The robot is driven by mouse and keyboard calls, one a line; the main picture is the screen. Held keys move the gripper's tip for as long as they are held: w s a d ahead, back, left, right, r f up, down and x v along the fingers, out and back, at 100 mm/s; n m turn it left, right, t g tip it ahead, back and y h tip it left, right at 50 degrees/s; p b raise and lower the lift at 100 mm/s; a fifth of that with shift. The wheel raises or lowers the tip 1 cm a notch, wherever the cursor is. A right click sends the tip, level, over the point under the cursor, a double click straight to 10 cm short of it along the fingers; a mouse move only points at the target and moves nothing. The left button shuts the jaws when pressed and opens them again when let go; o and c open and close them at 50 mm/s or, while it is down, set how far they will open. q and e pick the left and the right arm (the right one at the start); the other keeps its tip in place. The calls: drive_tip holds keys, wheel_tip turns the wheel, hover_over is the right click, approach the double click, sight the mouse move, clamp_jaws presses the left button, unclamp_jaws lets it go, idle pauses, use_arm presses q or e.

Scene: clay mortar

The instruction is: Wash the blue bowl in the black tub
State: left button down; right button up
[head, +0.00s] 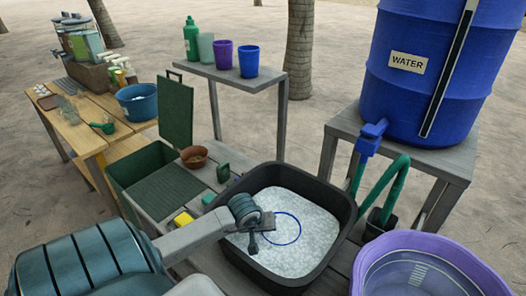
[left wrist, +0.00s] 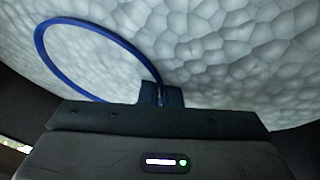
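The black tub (head: 343,207) stands at the front middle of the head view, filled with white foam. The blue bowl (head: 299,226) sits sunk in the foam. Only its thin blue rim shows, with foam inside the ring; the rest is hidden. My left gripper (head: 254,243) reaches over the tub's left wall to the rim's left side. In the left wrist view the blue rim (left wrist: 41,40) runs up to the left gripper's fingers (left wrist: 160,95), which look shut on it. My right gripper is not in view.
A purple basin (head: 420,245) stands right of the tub. A blue water barrel (head: 425,80) with a tap and green hose (head: 392,180) is behind it. Left of the tub are a green crate (head: 130,165), a yellow sponge (head: 183,219) and a brown bowl (head: 194,157). A raised shelf (head: 225,76) holds cups.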

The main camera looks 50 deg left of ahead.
use_arm(q)
drive_tip(key=shift+f, duration=0.4)
drive_tip(key=shift+f, duration=0.1)
drive_tip(key=shift+f+b, duration=0.45)
drive_tip(key=shift+b, duration=0.5)
drive_tip(key=shift+r+b, duration=0.1)
drive_tip(key=shift+b, duration=0.35)
drive_tip(key=shift+a, duration=0.1)
